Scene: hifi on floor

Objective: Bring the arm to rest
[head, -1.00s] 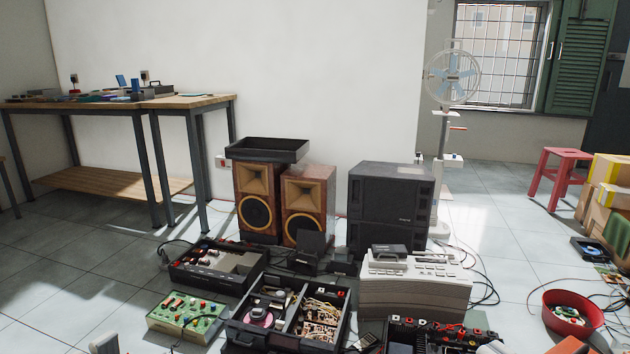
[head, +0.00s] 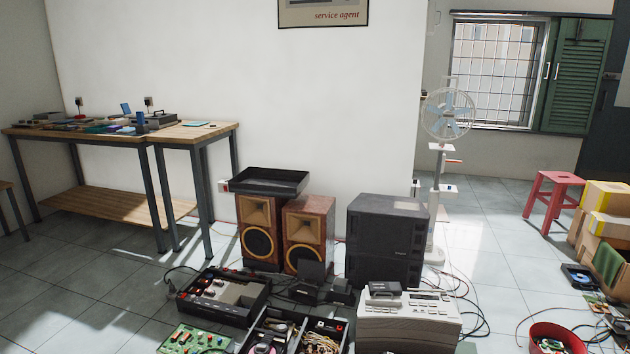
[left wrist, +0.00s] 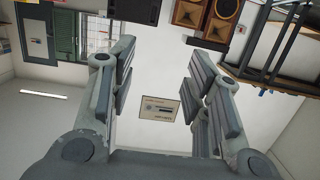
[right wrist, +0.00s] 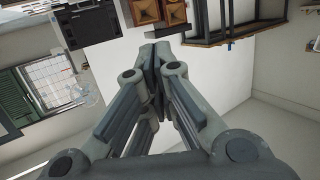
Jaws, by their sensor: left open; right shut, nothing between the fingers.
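My left gripper (left wrist: 163,85) shows in the left wrist view with its fingers wide apart and nothing between them. Past it are the white wall and a framed sign, upside down in that view. My right gripper (right wrist: 157,55) shows in the right wrist view with its fingers together and nothing held. Beyond it are the wall and the speakers, also upside down. Neither gripper touches anything that I can see. Neither arm shows in the head view now.
Wooden speakers (head: 262,232), a black cabinet (head: 385,240), a grey machine (head: 408,322) and open electronics cases (head: 222,296) crowd the floor ahead. A workbench (head: 190,131) stands at left. A fan (head: 447,115), a red stool (head: 552,200) and boxes (head: 600,215) are at right.

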